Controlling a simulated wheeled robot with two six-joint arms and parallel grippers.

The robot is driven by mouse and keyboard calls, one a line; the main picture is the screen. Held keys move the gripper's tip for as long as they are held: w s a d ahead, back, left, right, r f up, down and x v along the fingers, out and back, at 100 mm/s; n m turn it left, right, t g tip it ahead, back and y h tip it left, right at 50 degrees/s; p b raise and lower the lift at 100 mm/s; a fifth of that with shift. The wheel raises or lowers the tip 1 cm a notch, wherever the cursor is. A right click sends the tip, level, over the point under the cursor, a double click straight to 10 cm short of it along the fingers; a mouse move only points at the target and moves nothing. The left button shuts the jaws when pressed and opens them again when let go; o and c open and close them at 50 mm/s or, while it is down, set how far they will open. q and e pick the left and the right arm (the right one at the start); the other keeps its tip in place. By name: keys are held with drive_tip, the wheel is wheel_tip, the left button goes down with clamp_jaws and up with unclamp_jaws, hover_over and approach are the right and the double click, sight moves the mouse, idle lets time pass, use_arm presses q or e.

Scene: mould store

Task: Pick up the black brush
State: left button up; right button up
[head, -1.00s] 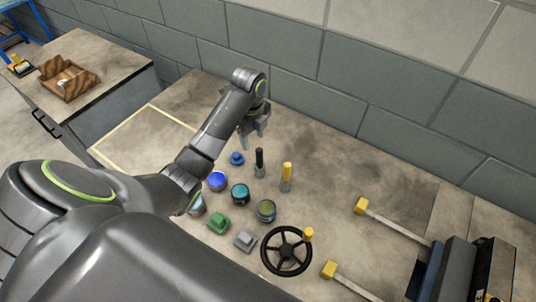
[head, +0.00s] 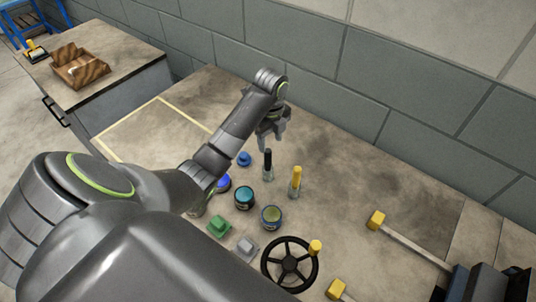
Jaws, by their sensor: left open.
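The black brush (head: 267,162) stands upright on the table, its black handle on top and a greyish lower part below. A similar brush with a yellow handle (head: 296,180) stands to its right. My left gripper (head: 273,140) is open and points down just above and behind the black brush. Its fingers look empty, and I cannot tell exactly how far they are from the handle. My right gripper is not in view.
Near the brushes are a blue knob (head: 244,159), a teal jar (head: 244,197), an olive-topped jar (head: 271,216), a green block (head: 219,226), a grey block (head: 245,247) and a black handwheel (head: 289,264). A wall closes off the back. A wooden box (head: 80,72) stands on the far-left cabinet.

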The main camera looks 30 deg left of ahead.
sight(270, 151)
use_arm(q)
wheel_tip(270, 151, down, 4)
drive_tip(key=b, duration=0.3)
drive_tip(key=shift+f+b, duration=0.25)
drive_tip(key=shift+b, duration=0.05)
drive_tip(key=shift+a+f+b, duration=0.1)
drive_tip(key=shift+f+b, duration=0.75)
drive_tip(key=shift+b, duration=0.05)
drive_tip(key=shift+a+f+b, duration=0.15)
drive_tip(key=shift+f+b, duration=0.05)
drive_tip(key=shift+f, duration=0.95)
drive_tip(key=shift+a+f+b, duration=0.15)
drive_tip(key=shift+f+b, duration=0.05)
drive_tip(key=shift+f, duration=0.9)
drive_tip(key=c, duration=0.5)
clamp_jaws()
